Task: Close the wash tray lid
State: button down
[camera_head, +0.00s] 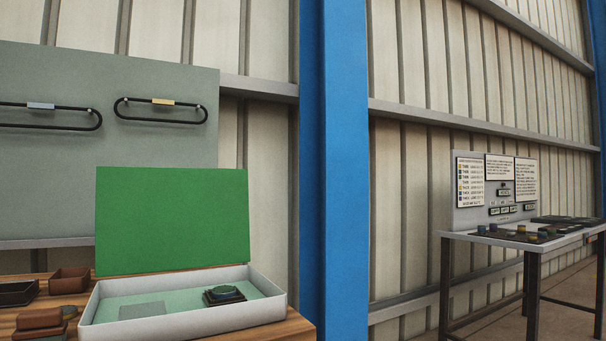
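The wash tray (185,325) is a shallow white-walled box with a pale green floor, on the wooden bench at lower left. Its green lid (172,218) stands open, upright along the tray's back edge. My gripper is not in view.
Small brown and dark boxes (69,280) stand left of the tray on the wooden bench (292,329). A grey-green panel (150,140) with two black loop rails stands behind. A blue column (336,170) rises right of the bench. A second table (480,238) with small parts and signs stands farther right.

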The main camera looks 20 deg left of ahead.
aim_at(148, 218)
jog(key=z, duration=0.3)
jog(key=i, duration=2.2)
jog(key=u, duration=1.65)
jog(key=i, duration=0.85)
jog(key=u, duration=0.9)
